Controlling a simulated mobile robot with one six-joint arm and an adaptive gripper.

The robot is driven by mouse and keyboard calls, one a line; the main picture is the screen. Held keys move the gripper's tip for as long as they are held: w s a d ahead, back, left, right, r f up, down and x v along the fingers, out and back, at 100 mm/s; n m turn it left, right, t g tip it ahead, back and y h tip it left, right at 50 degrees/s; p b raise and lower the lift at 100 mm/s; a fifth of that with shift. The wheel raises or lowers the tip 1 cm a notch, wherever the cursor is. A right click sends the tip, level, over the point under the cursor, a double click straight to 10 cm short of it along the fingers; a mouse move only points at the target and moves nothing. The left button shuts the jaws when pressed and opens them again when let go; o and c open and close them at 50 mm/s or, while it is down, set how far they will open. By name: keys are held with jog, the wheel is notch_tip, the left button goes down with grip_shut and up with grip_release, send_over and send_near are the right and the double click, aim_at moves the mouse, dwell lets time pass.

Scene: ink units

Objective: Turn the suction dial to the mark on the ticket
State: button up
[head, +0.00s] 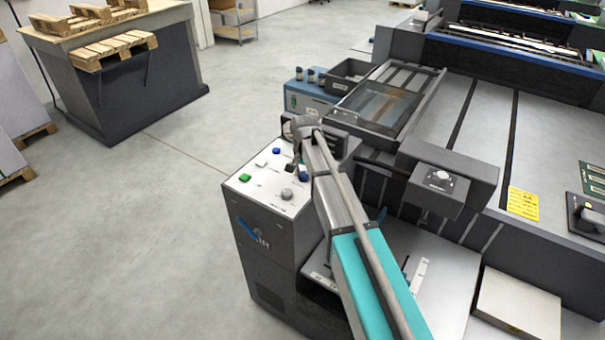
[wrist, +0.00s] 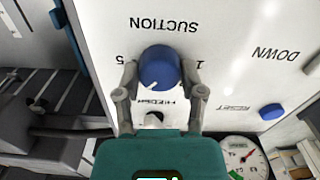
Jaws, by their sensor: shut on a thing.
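The suction dial (wrist: 158,68) is a round blue knob on a white panel, under the upside-down word SUCTION in the wrist view. A short white pointer line on it points to the lower left. An upside-down 5 shows to its left, and part of a 1 to its right. My gripper (wrist: 160,80) is shut on the dial, one finger on each side. In the head view my gripper (head: 298,168) is over the panel and hides part of it. A yellow ticket (head: 523,204) lies on the machine at the right; its writing is too small to read.
The white panel (head: 245,192) also carries a green button (head: 244,177), a blue button (head: 277,151) and a grey knob (head: 287,194). A round gauge (wrist: 243,158) is near the panel's edge. A grey box with a knob (head: 440,178) stands right of my arm. Open floor lies left.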

jog(key=shift+w+m, duration=0.2)
jog(key=shift+m, duration=0.4)
jog(key=o, duration=1.1)
jog(key=shift+f, duration=0.1)
jog(key=shift+o, duration=0.3)
jog(key=shift+s, duration=0.1)
jog(key=shift+r, duration=0.2)
